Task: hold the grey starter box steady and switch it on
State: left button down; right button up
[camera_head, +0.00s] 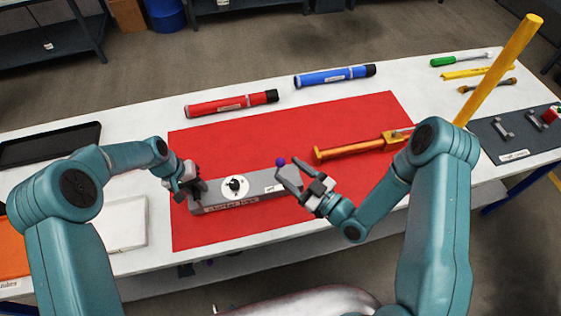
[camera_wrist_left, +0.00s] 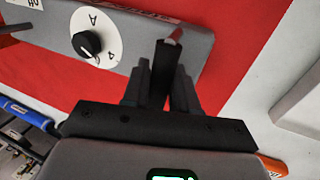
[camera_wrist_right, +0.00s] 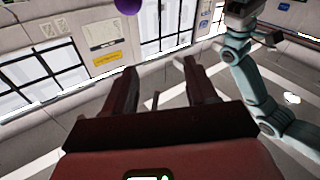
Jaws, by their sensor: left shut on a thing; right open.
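The grey starter box (camera_head: 258,184) lies on a red mat. It has a white dial with a black knob (camera_head: 236,186), also seen in the left wrist view (camera_wrist_left: 87,43). A purple ball (camera_head: 280,161) shows at the box's right end, and at the top of the right wrist view (camera_wrist_right: 128,5). What it is fixed to is unclear. My right gripper (camera_head: 300,181) is open beside that end, with nothing visible between its fingers (camera_wrist_right: 163,75).
Red (camera_head: 232,103) and blue (camera_head: 335,76) tubes lie at the back. An orange pump tool (camera_head: 350,148) lies on the mat beyond my right gripper. A yellow pole (camera_head: 500,65) rises at the right. A black tray (camera_head: 50,145) and a white block (camera_head: 122,224) are at the left.

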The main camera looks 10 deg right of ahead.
aim_at(280, 161)
jog(key=s+d+f+m+h, duration=0.3)
jog(key=d+f, duration=0.1)
jog(key=f, duration=0.2)
jog(key=x, duration=1.2)
jog(key=shift+w+r, duration=0.1)
jog(key=shift+r, duration=0.05)
